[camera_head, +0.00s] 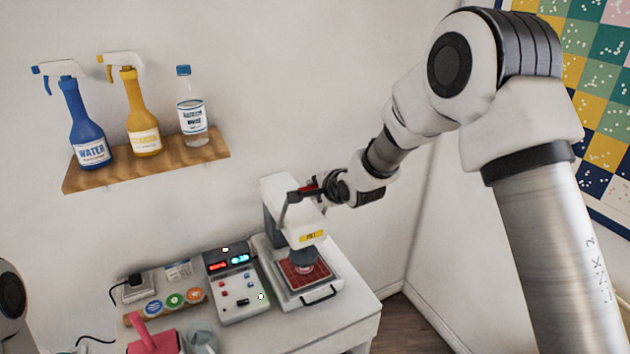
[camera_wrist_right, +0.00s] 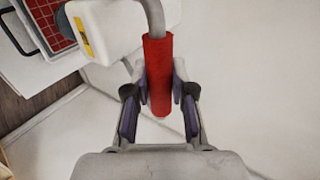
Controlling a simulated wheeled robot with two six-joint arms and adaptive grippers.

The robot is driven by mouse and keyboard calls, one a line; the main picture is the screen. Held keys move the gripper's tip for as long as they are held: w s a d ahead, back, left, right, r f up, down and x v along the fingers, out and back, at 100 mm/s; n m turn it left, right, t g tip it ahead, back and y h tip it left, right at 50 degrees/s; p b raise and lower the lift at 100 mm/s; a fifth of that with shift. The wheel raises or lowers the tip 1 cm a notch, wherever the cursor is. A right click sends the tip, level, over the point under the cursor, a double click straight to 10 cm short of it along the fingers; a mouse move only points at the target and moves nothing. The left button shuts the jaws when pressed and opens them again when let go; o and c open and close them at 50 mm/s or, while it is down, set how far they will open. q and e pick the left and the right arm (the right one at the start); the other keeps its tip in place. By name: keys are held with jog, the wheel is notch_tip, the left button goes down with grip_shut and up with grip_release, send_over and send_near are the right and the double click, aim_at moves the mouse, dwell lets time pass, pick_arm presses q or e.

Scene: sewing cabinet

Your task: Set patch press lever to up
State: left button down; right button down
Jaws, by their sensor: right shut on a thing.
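The patch press (camera_head: 290,228) is a white machine at the right end of the white table, with a dark round head over a red patterned pad (camera_head: 305,272). Its lever has a grey bent rod and a red grip (camera_wrist_right: 158,75). The red grip also shows in the head view (camera_head: 308,190), near the top of the press. My right gripper (camera_wrist_right: 159,95) is shut on the red grip, with one finger on each side of it. The gripper partly hides the lever in the head view (camera_head: 327,189). My left gripper is not in view.
A control box (camera_head: 235,285) with lit displays stands left of the press. A wooden shelf (camera_head: 150,165) holds a blue spray bottle (camera_head: 84,125), a yellow spray bottle (camera_head: 141,115) and a clear bottle (camera_head: 191,110). A pink object (camera_head: 153,340) is at the table's front left.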

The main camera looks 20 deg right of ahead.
jog(key=shift+w+r, duration=0.1)
jog(key=shift+r, duration=0.1)
jog(key=c, duration=1)
grip_release()
jog(key=shift+w, duration=0.1)
jog(key=shift+w+f, duration=0.2)
jog(key=v, duration=1.2)
jog(key=shift+r, duration=0.1)
jog(key=shift+w, duration=0.15)
